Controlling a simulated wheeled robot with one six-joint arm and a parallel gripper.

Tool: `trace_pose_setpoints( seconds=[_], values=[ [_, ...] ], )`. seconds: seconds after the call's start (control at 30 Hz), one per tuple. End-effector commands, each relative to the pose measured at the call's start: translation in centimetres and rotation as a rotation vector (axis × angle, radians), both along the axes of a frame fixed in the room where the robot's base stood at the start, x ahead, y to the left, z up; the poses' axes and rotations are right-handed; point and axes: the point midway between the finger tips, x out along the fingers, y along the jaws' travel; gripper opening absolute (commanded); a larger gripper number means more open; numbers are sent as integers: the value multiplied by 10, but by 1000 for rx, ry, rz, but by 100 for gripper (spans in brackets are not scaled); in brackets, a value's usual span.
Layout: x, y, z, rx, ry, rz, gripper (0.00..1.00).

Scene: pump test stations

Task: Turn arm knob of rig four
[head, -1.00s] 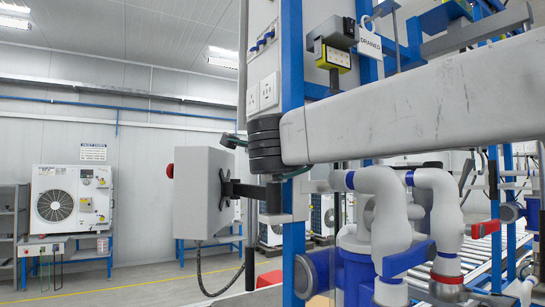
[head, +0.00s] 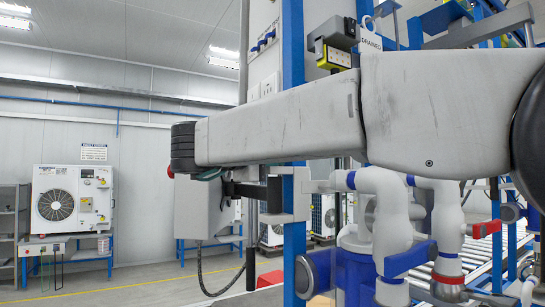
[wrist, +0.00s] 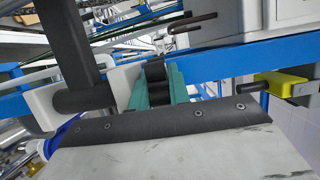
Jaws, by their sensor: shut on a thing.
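In the wrist view, my gripper's teal fingers (wrist: 161,88) are shut around a black ribbed arm knob (wrist: 156,70). The knob sits beside a grey bracket (wrist: 120,82) and a black arm (wrist: 68,45). In the head view, only a teal sliver of my gripper (head: 207,174) shows under my arm, and the knob is hidden. The dark support arm (head: 248,190) there joins a grey box (head: 205,213) to the rig's blue post (head: 292,240). I cannot tell how far the knob is turned.
White pipes (head: 385,215) with a blue valve handle (head: 410,258) and a red one (head: 487,229) stand at the right. A yellow-and-black device (head: 336,57) and a "DRAINED" tag (head: 371,37) hang above my arm. The floor at left is clear.

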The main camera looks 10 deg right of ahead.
Motion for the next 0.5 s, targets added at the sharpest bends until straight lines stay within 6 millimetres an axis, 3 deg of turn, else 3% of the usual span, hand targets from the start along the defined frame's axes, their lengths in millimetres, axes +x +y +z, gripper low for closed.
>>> trace_pose_setpoints(
  seconds=[0.5],
  values=[
    [1, 0, -2, 0, 3, -420, 0]
  ],
)
